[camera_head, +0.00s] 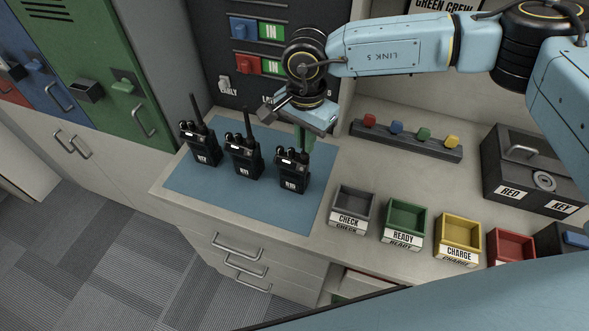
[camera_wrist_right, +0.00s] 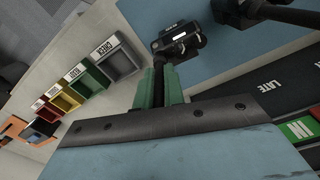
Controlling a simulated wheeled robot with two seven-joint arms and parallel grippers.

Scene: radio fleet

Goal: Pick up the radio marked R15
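Three black radios with upright antennas stand in a row on a blue mat (camera_head: 220,200): a left one (camera_head: 204,147), a middle one (camera_head: 243,160) and a right one (camera_head: 291,173). Their small white labels are too small to read surely. My right gripper (camera_head: 303,143) is above the right radio, pointing down at its antenna. In the right wrist view its green fingers (camera_wrist_right: 159,88) are close together with the antenna between them, and the right radio's body (camera_wrist_right: 178,38) lies beyond. The radio appears upright at mat level. My left gripper is not in view.
Small bins marked CHECK (camera_head: 352,208), READY (camera_head: 404,222) and CHARGE (camera_head: 457,238) stand right of the mat, beside a red bin (camera_head: 511,247). Behind are a strip with coloured knobs (camera_head: 406,140) and a grey key box (camera_head: 535,172). A dark board (camera_head: 250,85) rises behind the mat.

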